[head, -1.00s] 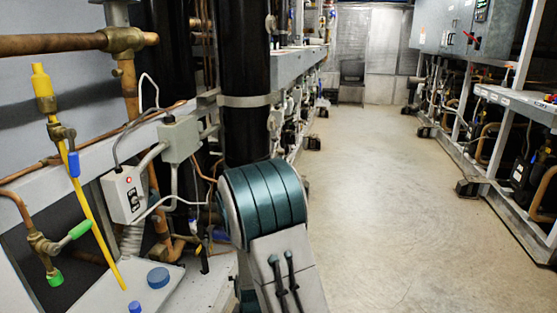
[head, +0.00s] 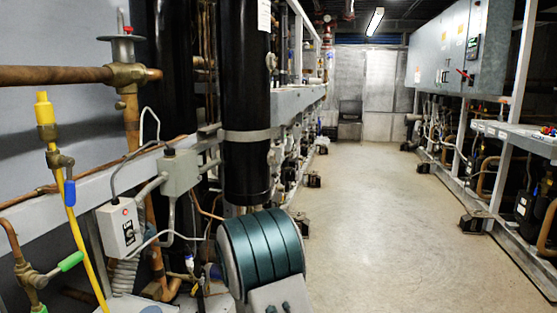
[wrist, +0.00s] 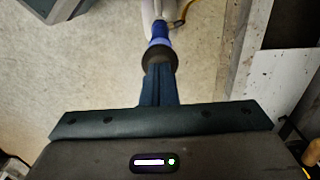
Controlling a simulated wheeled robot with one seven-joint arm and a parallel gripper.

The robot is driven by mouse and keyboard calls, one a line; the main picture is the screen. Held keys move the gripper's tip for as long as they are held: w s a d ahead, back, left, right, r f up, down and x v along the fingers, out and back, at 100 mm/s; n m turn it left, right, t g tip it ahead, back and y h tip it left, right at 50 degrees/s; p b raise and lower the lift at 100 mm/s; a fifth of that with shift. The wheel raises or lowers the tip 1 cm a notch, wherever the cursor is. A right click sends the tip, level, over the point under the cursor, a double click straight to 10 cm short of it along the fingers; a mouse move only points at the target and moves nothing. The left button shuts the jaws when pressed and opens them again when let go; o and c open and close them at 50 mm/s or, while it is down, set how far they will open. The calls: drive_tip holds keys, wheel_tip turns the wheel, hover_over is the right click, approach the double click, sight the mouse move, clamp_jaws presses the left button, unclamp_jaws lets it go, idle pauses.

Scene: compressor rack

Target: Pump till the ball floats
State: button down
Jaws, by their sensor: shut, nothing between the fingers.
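My gripper (wrist: 160,82) shows in the wrist view with its dark fingers together and nothing between them. Just beyond the fingertips is a dark round collar (wrist: 158,57) with a blue piece (wrist: 159,36) above it in the picture. I cannot tell whether the fingertips touch the collar, or whether these parts belong to a pump. I cannot make out a ball or a clear pump in either view. The gripper itself is not visible in the head view, where only my teal arm housing shows at the bottom.
Pipes, a yellow-capped valve (head: 44,108), a grey switch box (head: 119,228) and a black cylinder (head: 246,120) crowd the left. A rack shelf (head: 520,133) with small coloured items stands at right. The concrete floor (head: 385,215) between is clear.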

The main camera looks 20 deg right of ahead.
wheel_tip(320, 180, up, 8)
drive_tip(key=p, duration=0.5)
drive_tip(key=shift+f, duration=0.15)
idle(0.3)
drive_tip(key=s+r+n+t+p, duration=0.1)
drive_tip(key=s+r+p, duration=0.3)
drive_tip(key=r, duration=1)
drive_tip(key=s+r+n+t+p, duration=0.1)
drive_tip(key=s+r+n+p, duration=0.2)
drive_tip(key=r+p, duration=0.6)
drive_tip(key=s+r+n+p, duration=0.3)
drive_tip(key=s+r+p, duration=0.3)
drive_tip(key=r, duration=1.5)
drive_tip(key=shift+s+t+p, duration=0.35)
drive_tip(key=shift+t+p, duration=0.05)
drive_tip(key=shift+p, duration=0.05)
drive_tip(key=shift+w+r, duration=0.1)
drive_tip(key=shift+r, duration=0.05)
